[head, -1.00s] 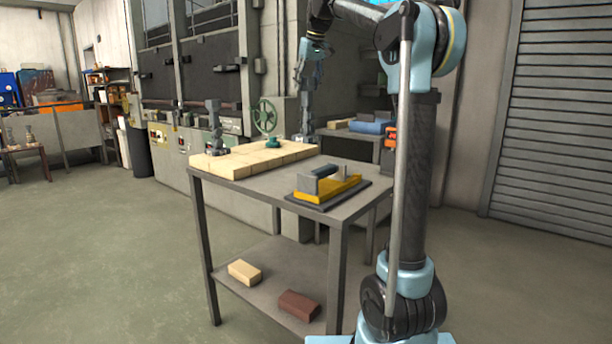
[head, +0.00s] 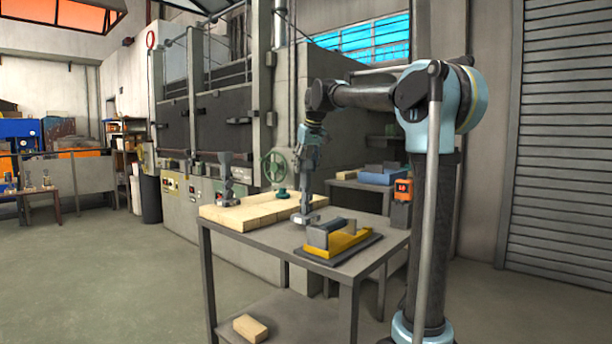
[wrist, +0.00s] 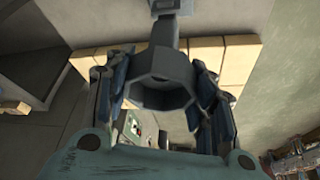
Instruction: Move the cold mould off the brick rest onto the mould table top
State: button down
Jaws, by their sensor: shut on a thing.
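A grey metal mould (head: 307,194) with a flat foot and an upright stem hangs below my gripper (head: 309,152) in the head view. My gripper is shut on its upper part. In the wrist view the fingers (wrist: 160,100) stand on both sides of its octagonal open cup (wrist: 163,72). The foot is at the near right edge of the pale brick rest (head: 238,218), beside the bare grey mould table top (head: 272,238). I cannot tell whether it touches. A second grey mould (head: 227,182) stands upright on the left of the brick rest.
A green handwheel (head: 280,194) shows behind the bricks. A loose brick (head: 250,328) lies on the lower shelf.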

jog(key=shift+f, duration=1.3)
jog(key=c, duration=0.7)
grip_release()
jog(key=v, duration=1.2)
